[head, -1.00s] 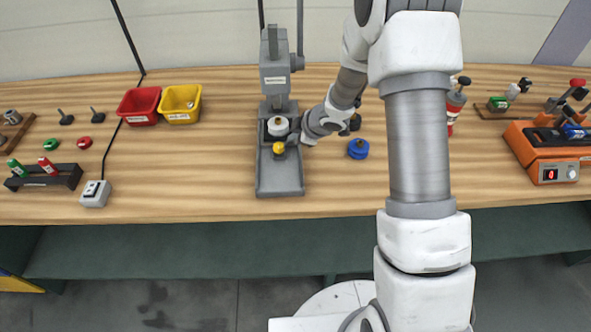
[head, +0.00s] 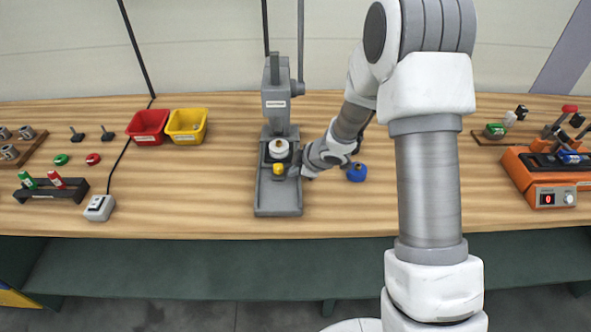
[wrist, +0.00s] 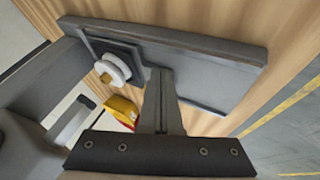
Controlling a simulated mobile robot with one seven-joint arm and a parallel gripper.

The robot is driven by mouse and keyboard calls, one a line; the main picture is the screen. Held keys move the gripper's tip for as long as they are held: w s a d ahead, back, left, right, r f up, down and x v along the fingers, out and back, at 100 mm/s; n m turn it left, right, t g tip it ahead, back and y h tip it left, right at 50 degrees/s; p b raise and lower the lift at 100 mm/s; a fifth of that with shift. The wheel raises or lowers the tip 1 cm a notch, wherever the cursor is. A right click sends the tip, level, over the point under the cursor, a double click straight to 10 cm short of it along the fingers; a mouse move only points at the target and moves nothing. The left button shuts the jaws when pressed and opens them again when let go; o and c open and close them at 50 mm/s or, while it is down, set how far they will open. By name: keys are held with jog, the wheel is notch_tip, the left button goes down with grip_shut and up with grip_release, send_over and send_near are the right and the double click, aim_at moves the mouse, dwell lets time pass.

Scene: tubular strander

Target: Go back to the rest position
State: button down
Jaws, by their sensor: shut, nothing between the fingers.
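My gripper (head: 296,170) is at the right side of the grey press (head: 276,104), low over its base. In the wrist view its fingers (wrist: 160,84) are together with nothing between them, in front of the press's grey base plate (wrist: 215,62). A white round part (head: 279,149) sits in the press; it also shows in the wrist view (wrist: 112,70), beside the fingers and apart from them. A yellow knob (head: 279,168) is just in front of the white part. The fingertips are hard to make out in the head view.
A blue round part (head: 356,173) lies right of my gripper. Red (head: 147,126) and yellow (head: 187,125) bins stand left of the press. An orange device (head: 541,180) is at the right. The bench front left of the press has free room around a switch box (head: 100,207).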

jog(key=s+d+r+m+t+h+p, duration=0.1)
jog(key=s+d+r+m+h, duration=0.15)
jog(key=d+r, duration=0.4)
jog(key=s+d+r+m+h+p, duration=0.1)
jog(key=s+d+r+m+h, duration=0.2)
jog(key=r, duration=0.7)
jog(key=s+d+r+m+t+h, duration=0.1)
jog(key=s+d+r+m, duration=0.3)
jog(key=r, duration=0.4)
jog(key=s+a+r+m+g+y, duration=0.1)
jog(key=s+r+m, duration=0.2)
jog(key=s, duration=0.7)
jog(key=s+a+r+m+g+y, duration=0.1)
jog(key=s+r+m, duration=0.2)
jog(key=s, duration=0.7)
jog(key=shift+s+a+m, duration=0.35)
jog(key=shift+a+m, duration=0.05)
jog(key=shift+m, duration=0.05)
